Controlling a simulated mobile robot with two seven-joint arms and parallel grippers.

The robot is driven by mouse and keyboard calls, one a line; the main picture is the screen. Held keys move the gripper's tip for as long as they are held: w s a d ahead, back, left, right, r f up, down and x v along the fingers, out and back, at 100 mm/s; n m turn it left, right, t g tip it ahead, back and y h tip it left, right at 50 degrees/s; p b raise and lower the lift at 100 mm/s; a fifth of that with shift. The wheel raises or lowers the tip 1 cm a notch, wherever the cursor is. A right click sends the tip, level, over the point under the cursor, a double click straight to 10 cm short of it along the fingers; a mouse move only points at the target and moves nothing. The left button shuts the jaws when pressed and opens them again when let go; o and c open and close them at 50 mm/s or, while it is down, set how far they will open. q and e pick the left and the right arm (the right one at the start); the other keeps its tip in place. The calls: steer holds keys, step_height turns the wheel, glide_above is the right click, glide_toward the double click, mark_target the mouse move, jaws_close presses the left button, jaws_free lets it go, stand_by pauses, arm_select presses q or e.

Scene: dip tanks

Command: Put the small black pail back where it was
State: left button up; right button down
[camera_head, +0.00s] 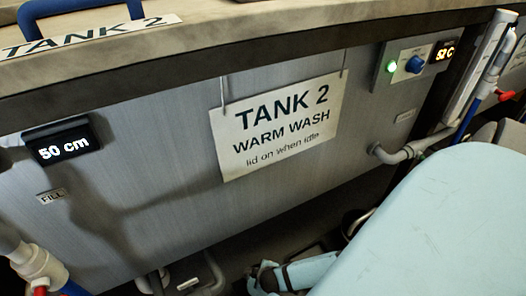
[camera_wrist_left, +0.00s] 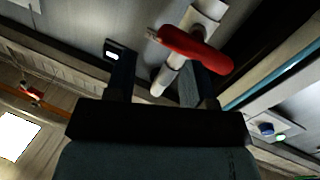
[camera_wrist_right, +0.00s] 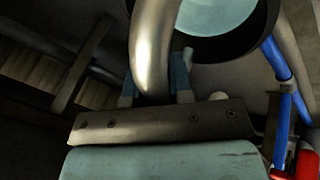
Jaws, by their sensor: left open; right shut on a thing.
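The small black pail (camera_wrist_right: 240,48) shows at the top of the right wrist view, cut off by the frame edge. Its inside looks pale blue. A thick, shiny metal curved bar (camera_wrist_right: 152,40), apparently its handle, runs down between my right fingers. My right gripper (camera_wrist_right: 155,88) is shut on that bar. In the head view my right gripper (camera_head: 263,278) is low, by the foot of Tank 2; the pail cannot be made out clearly there. My left gripper (camera_wrist_left: 160,85) is open and empty, with a red valve lever (camera_wrist_left: 195,48) and white pipe seen beyond and between its fingers.
Tank 2's grey front (camera_head: 170,160) fills the head view, with a hanging sign (camera_head: 280,125) and a 50 cm display (camera_head: 62,140). A grey pipe (camera_head: 400,152) sticks out at right. Blue pipes (camera_wrist_right: 275,60) stand close beside the pail.

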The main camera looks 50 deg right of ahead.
arm_select(q)
steer(key=shift+f, duration=0.1)
arm_select(e)
steer(key=shift+f, duration=0.1)
steer(key=c, duration=1)
jaws_free()
